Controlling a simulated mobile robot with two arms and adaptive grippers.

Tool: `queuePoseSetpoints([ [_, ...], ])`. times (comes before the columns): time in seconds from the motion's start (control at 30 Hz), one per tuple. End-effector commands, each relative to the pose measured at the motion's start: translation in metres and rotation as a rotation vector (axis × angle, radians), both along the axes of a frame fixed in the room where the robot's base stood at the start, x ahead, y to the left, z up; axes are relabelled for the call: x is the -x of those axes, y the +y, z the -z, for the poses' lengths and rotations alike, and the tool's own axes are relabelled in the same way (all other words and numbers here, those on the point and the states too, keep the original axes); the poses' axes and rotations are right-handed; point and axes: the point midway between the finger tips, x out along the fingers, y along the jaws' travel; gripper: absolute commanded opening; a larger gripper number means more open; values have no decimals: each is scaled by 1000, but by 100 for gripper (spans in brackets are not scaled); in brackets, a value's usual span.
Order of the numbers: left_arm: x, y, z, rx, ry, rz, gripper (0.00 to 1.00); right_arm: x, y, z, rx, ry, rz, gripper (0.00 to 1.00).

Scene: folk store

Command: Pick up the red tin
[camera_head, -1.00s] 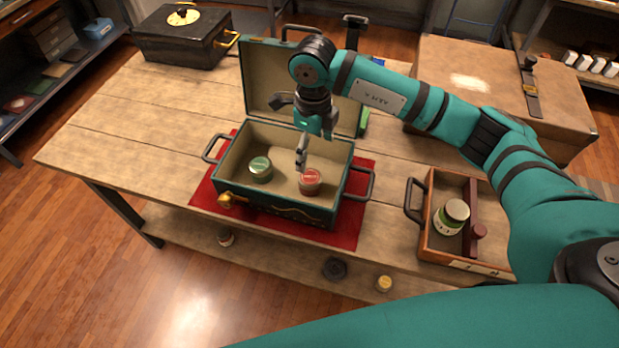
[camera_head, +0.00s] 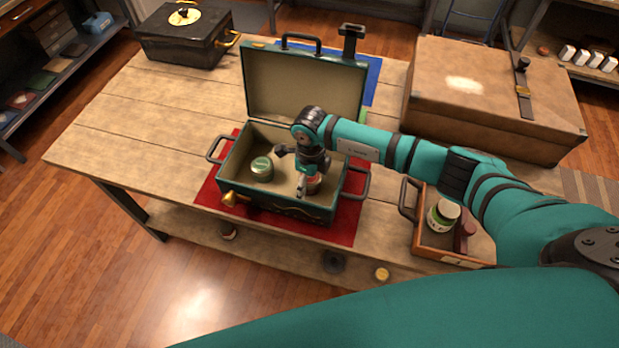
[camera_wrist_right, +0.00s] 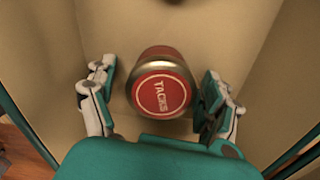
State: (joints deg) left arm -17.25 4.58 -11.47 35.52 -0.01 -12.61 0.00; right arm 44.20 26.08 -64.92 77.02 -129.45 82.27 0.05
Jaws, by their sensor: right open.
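The red tin (camera_head: 314,184) stands inside the open green case (camera_head: 262,205), toward its right end. In the head view my right gripper (camera_head: 302,188) is down in the case and partly hides the tin. In the right wrist view the tin's red lid (camera_wrist_right: 161,95) reads "TACKS". My right gripper also shows there (camera_wrist_right: 158,98), open, with one finger on each side of the tin. A gap shows between the left finger and the tin; the right finger is closer. My left gripper is not in view.
A green tin (camera_head: 262,168) stands left of the red tin in the case. The case's raised lid (camera_head: 300,85) is behind, and its walls surround the gripper. A wooden tray (camera_head: 430,238) with a jar is at right. The table's left part is clear.

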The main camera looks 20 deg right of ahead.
Motion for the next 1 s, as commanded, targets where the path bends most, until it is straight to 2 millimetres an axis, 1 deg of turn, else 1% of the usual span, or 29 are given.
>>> queuePoseSetpoints([
  [0.17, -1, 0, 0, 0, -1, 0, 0, 0, 0, 1, 0, -1, -1, 84],
  [0.2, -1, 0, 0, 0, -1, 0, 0, 0, 0, 1, 0, -1, 0, 81],
  [0.67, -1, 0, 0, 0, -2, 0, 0, 0, 0, 0, 0, 0, 0, 21],
  [0.87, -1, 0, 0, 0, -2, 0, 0, -1, 0, -1, 0, -1, 0, 21],
  [0.97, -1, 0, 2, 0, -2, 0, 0, -1, 0, -6, -1, -2, 1, 21],
  [1.0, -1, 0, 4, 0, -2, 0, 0, -2, 0, -10, -1, -4, 0, 21],
])
